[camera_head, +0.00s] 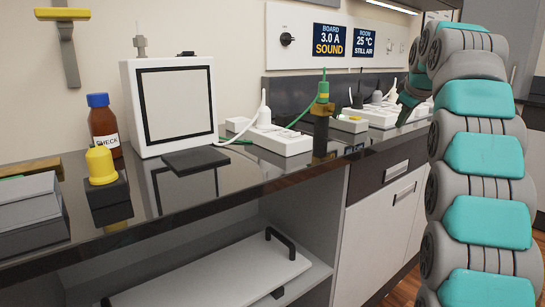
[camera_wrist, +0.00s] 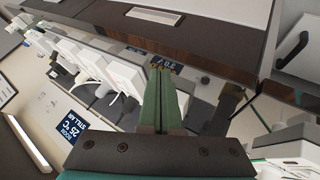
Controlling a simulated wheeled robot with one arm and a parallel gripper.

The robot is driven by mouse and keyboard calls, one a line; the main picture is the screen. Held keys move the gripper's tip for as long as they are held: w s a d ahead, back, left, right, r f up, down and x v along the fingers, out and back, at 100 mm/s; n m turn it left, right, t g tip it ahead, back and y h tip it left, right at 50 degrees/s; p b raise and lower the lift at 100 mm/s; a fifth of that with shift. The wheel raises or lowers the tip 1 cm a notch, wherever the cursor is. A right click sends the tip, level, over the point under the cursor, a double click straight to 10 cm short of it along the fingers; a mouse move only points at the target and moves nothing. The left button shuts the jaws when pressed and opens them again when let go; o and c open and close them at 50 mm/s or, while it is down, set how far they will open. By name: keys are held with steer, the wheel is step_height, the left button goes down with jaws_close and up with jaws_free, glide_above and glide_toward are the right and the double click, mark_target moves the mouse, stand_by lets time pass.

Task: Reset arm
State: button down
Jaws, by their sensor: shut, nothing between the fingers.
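My arm (camera_head: 480,155) rises along the right side of the head view and bends over at the top. My gripper (camera_wrist: 161,70) shows in the wrist view as two long green fingers lying side by side. The fingers are shut with nothing between them. The dark mount of the fingers (camera_wrist: 155,155) fills the lower middle of that view. In the head view the fingers cannot be told clearly behind the bent arm. The wrist view is turned, with the room-temperature sign (camera_wrist: 75,118) upside down.
The dark glossy counter (camera_head: 240,178) holds a white framed box (camera_head: 170,105), a blue-capped brown bottle (camera_head: 104,125), a yellow-topped black piece (camera_head: 101,165) and white power strips (camera_head: 283,140). A white panel with black handles (camera_head: 215,280) lies on the open shelf below.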

steer(key=s+a+f+m+g+y, duration=0.1)
steer(key=s+a+f+m+g, duration=0.15)
steer(key=s+a+f, duration=0.65)
steer(key=s+a+f+m+g+y, duration=0.1)
steer(key=s+a+f+g, duration=0.25)
steer(key=s+f, duration=0.55)
steer(key=s+a+f+m+g, duration=0.1)
steer(key=s+f, duration=0.4)
steer(key=s, duration=0.6)
steer(key=s+a+f+m+g, duration=0.1)
steer(key=s+a+f+g, duration=0.1)
steer(key=s+f, duration=0.4)
steer(key=s+a+f+m+g, duration=0.1)
steer(key=s+a+f, duration=0.2)
steer(key=s, duration=1.3)
step_height(320, 180, down, 3)
steer(key=shift+s+a+r, duration=0.1)
steer(key=shift+s+a, duration=0.05)
steer(key=shift+s, duration=0.05)
